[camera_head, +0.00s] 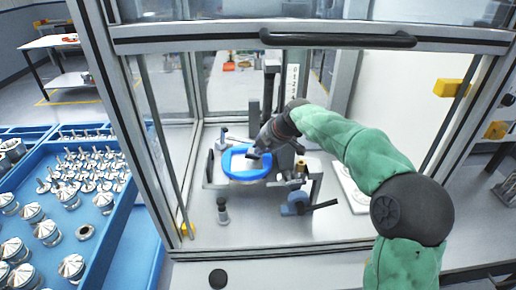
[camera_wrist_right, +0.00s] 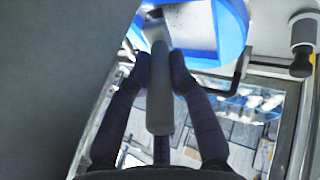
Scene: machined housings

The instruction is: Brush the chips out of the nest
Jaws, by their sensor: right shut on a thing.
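The nest (camera_head: 233,176) is a blue-rimmed round holder with a pale floor, inside the machine enclosure. It also shows at the top of the wrist view (camera_wrist_right: 237,30). My right gripper (camera_head: 262,150) reaches in over the nest's rim. In the wrist view, its two dark fingers (camera_wrist_right: 160,68) are shut on the grey handle of a brush (camera_wrist_right: 160,100). The brush's lighter head (camera_wrist_right: 154,28) lies over the nest's pale floor; I cannot tell whether it touches. Chips are too small to make out clearly. My left gripper is not in view.
A clamp with a blue body and dark lever (camera_head: 297,204) stands right of the nest. A small dark-and-silver post (camera_head: 222,210) stands in front. A blue tray (camera_head: 107,225) of metal parts lies outside, left. The enclosure's door handle (camera_head: 338,40) crosses above my arm.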

